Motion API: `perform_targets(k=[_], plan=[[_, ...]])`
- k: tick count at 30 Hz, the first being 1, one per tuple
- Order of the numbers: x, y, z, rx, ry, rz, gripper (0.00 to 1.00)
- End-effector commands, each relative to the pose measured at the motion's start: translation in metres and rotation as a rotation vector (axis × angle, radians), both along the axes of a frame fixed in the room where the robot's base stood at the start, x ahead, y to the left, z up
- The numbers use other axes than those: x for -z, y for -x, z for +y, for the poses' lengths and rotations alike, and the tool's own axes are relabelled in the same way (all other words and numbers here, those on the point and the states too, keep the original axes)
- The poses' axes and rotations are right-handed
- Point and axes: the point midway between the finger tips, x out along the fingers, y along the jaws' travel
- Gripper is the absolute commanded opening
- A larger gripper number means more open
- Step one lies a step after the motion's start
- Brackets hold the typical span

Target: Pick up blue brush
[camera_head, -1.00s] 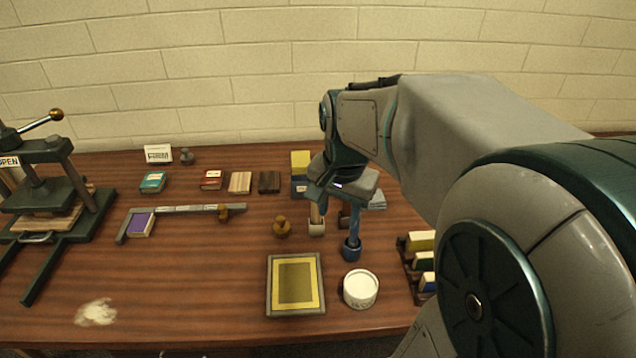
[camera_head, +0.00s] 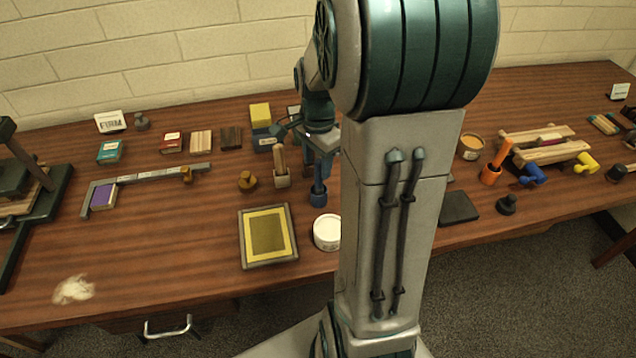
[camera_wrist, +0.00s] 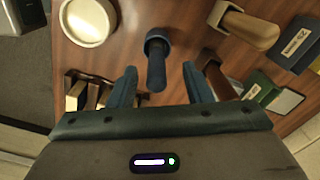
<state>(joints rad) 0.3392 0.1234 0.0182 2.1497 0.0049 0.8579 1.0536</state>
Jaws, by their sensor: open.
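The blue brush stands upright in a small blue holder (camera_head: 318,198) on the table, just behind the white tub. In the wrist view the blue brush (camera_wrist: 156,70) points toward the camera, with its round holder (camera_wrist: 157,38) around its far end. My gripper (camera_wrist: 160,80) is open, with one blue finger on each side of the brush handle and visible gaps to both. In the head view my gripper (camera_head: 318,150) is above the brush, and its fingers are partly hidden by my arm.
A white tub (camera_head: 327,232) and a yellow framed tray (camera_head: 268,237) stand in front. Yellow and dark blocks (camera_head: 262,140) stand behind. My arm hides the table to the right.

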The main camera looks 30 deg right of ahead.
Motion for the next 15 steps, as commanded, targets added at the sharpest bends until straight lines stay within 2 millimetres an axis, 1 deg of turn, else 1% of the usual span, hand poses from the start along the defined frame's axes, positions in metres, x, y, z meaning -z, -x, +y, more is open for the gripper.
perform_targets(k=[6, 9, 12, 15], plan=[[0.028, 0.005, -0.001, 0.001, -0.002, 0.005, 0.45], [0.042, 0.004, -0.001, 0.000, -0.001, 0.003, 0.45], [0.049, 0.004, -0.001, -0.001, -0.001, 0.002, 0.45], [0.051, 0.004, -0.001, -0.001, 0.000, 0.000, 0.45]])
